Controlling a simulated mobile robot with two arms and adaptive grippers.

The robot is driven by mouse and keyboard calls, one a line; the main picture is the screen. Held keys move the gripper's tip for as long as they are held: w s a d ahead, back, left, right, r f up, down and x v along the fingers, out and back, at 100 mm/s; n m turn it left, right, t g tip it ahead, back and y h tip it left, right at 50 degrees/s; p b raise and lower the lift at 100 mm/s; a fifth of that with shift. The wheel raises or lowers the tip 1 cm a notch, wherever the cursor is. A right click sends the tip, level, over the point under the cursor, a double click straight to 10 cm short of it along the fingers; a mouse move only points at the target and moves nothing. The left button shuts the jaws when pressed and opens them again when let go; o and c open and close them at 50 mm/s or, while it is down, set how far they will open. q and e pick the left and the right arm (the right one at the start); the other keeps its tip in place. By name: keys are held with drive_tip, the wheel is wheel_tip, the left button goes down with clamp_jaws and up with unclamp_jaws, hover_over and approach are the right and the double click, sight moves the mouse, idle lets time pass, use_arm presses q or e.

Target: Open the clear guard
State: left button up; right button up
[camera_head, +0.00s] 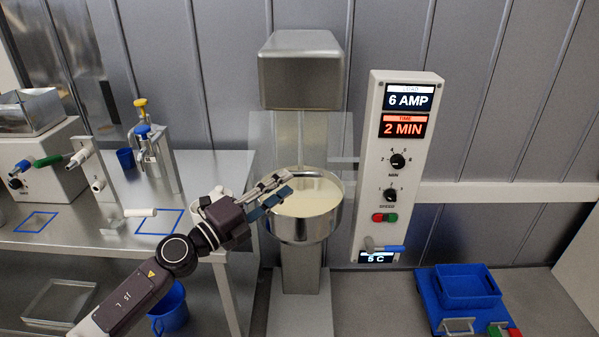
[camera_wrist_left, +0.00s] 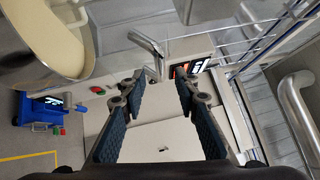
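The clear guard (camera_head: 262,140) is a see-through panel in front of the mixer column, just above the bowl, in the head view. Its edges are faint, and I cannot tell its exact position. The steel bowl (camera_head: 305,228) below holds a pale cream mass. My left gripper (camera_head: 284,184) is over the bowl's left rim, below the guard. In the left wrist view my left gripper (camera_wrist_left: 158,85) has its two blue-padded fingers apart with nothing clasped. A bent metal bar (camera_wrist_left: 148,44) shows just beyond the fingertips; I cannot tell whether it belongs to the guard. My right gripper is not in view.
The mixer head (camera_head: 301,72) hangs above the bowl. A control panel (camera_head: 396,150) with displays and knobs stands to the right. A blue bin (camera_head: 467,284) sits at lower right. A steel table (camera_head: 205,170) with dispensers and a white machine (camera_head: 40,150) stands at left.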

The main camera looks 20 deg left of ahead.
sight(300, 174)
use_arm(q)
drive_tip(key=p+x, duration=0.1)
drive_tip(key=x, duration=0.5)
drive_tip(key=shift+w, duration=0.1)
drive_tip(key=shift+c, duration=0.4)
clamp_jaws()
